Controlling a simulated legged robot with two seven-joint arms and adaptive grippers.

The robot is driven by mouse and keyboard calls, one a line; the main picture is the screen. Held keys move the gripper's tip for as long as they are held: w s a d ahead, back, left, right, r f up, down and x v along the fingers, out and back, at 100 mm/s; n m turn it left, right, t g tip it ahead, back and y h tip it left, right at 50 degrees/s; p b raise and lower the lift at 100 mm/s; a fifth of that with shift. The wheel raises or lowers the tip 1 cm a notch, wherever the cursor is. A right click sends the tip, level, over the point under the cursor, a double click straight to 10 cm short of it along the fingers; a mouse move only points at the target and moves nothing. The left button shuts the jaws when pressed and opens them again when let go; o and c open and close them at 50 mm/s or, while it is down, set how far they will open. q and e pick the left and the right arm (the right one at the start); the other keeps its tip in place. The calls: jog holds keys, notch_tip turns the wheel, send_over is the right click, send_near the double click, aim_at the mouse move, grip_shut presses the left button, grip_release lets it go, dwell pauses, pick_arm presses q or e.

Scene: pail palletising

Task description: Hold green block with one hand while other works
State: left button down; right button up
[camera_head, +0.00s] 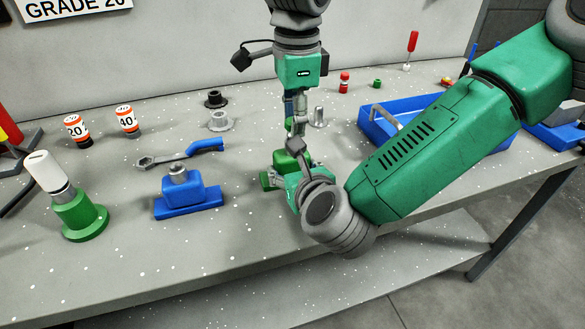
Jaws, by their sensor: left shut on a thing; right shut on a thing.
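The green block (284,161) is on the bench near the middle, partly hidden by my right gripper and wrist. My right gripper (276,182), on the arm from the right, is shut on the green block low at the bench. My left gripper (297,124) points straight down above the block, shut on a slim grey part (298,142) whose shape is hard to make out. I cannot tell whether that part touches the block.
Flanged fittings (219,121) stand behind. A blue tray (376,128) lies right, partly behind my arm. The front-left bench is clear.

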pick_arm(q)
jog(key=shift+d, duration=0.45)
jog(key=c, duration=1.2)
grip_release()
jog(key=shift+a+r, duration=0.1)
jog(key=shift+a, duration=0.15)
